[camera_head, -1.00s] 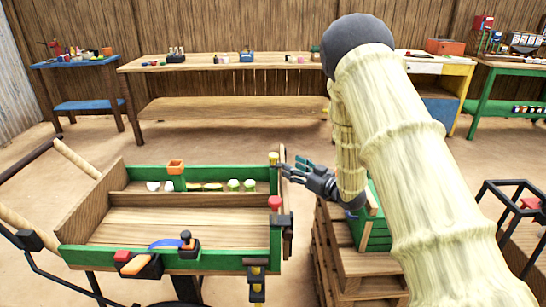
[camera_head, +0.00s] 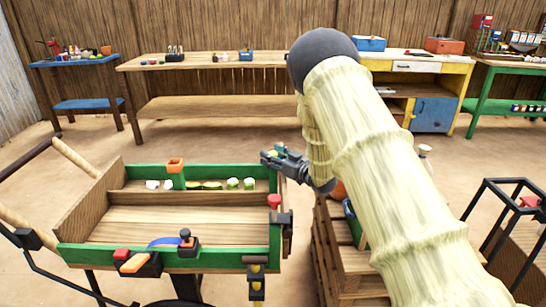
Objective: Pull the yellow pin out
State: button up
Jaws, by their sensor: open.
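My gripper (camera_head: 268,158), dark grey with teal-tinted fingers, is open at the far right corner of the green-and-wood cart (camera_head: 177,261). It hides that corner, so I cannot see the yellow pin-like piece there or tell whether the fingers touch it. A yellow piece (camera_head: 257,287) also shows at the cart's front right, below a dark bracket; I cannot tell whether it is a pin. A red knob (camera_head: 274,201) stands on the cart's right side, nearer than my gripper.
The cart's long compartment holds white and green items (camera_head: 205,185). Wooden pallets (camera_head: 345,270) stand close on the right. A long wooden bench (camera_head: 190,66) is behind, with bare floor between.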

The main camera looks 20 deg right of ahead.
aim_at(274, 153)
grip_shut()
jog(key=shift+r+p, duration=1.2)
jog(key=shift+r, duration=1.1)
grip_release()
jog(key=shift+s+d, duration=0.2)
jog(key=shift+s, duration=0.1)
jog(key=v, duration=1.1)
